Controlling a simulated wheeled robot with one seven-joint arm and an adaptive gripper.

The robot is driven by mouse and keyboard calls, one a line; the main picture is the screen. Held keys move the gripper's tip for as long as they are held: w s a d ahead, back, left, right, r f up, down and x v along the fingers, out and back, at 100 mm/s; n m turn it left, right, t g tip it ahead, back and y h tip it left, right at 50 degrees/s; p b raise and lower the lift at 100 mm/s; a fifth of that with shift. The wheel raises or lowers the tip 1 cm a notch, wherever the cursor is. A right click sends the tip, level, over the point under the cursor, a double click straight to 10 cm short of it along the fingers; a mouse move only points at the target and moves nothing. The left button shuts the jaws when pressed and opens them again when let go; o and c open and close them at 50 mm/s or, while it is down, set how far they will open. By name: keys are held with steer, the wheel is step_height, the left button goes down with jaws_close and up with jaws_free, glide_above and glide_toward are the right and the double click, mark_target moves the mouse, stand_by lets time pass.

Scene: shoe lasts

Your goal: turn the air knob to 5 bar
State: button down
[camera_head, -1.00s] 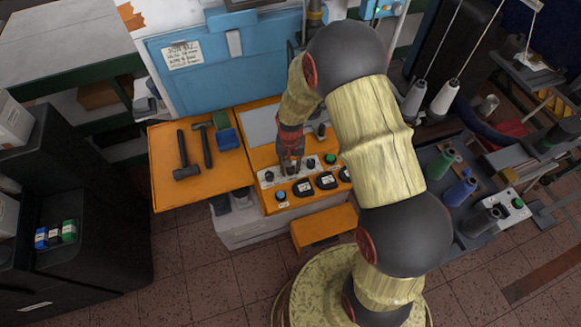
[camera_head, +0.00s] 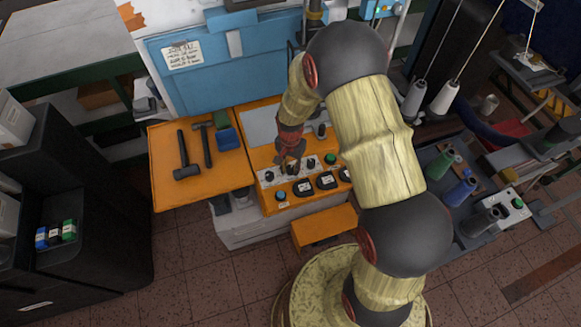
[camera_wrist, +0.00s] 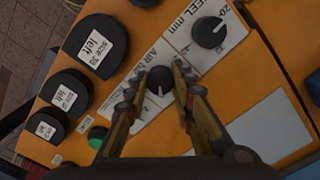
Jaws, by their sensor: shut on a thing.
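The air knob (camera_wrist: 158,76) is a small round black knob on a white strip of the orange machine, beside a partly covered label starting "AIR". My gripper (camera_wrist: 160,92) has its two fingers on either side of this knob, shut on it. A small pale mark shows on the knob, but the scale is largely covered, so I cannot read its setting. In the head view my gripper (camera_head: 290,166) points down onto the control strip (camera_head: 270,183) and hides most of the knob.
A second black knob, the heel knob (camera_wrist: 209,32), sits beside the air knob. A green button (camera_wrist: 97,133) is on the other side. Several black pieces with white labels (camera_wrist: 103,45) lie along the strip. Two hammers (camera_head: 184,158) lie on the orange side table.

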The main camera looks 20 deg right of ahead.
mark_target(290, 168)
steer(key=c, duration=1.5)
jaws_free()
step_height(290, 168, up, 12)
